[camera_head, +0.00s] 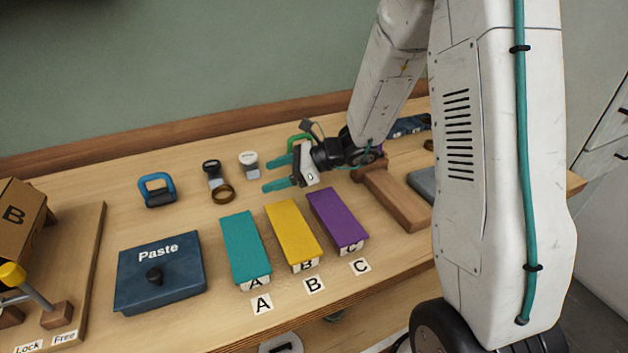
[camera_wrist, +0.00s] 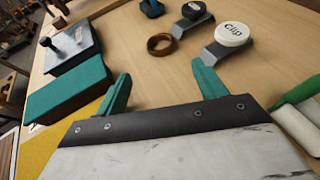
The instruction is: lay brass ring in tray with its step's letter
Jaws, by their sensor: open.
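The brass ring (camera_head: 223,194) lies flat on the table behind the teal lidded tray A (camera_head: 241,240). It also shows in the wrist view (camera_wrist: 161,44), ahead of my fingers and apart from them. To the right of tray A are the yellow tray B (camera_head: 292,228) and the purple tray C (camera_head: 336,214). All three look covered, and letter cards lie in front of them. My gripper (camera_head: 274,174) is open and empty, above the table to the right of the ring. Its teal fingers (camera_wrist: 163,88) are spread in the wrist view.
A clip with a white "Clip" top (camera_wrist: 231,34) and a dark-topped one (camera_head: 211,171) stand near the ring. A blue shackle-like piece (camera_head: 157,189) and the Paste box (camera_head: 160,274) are to the left. A wooden block (camera_head: 396,200) and green-handled tool (camera_wrist: 293,106) are at right.

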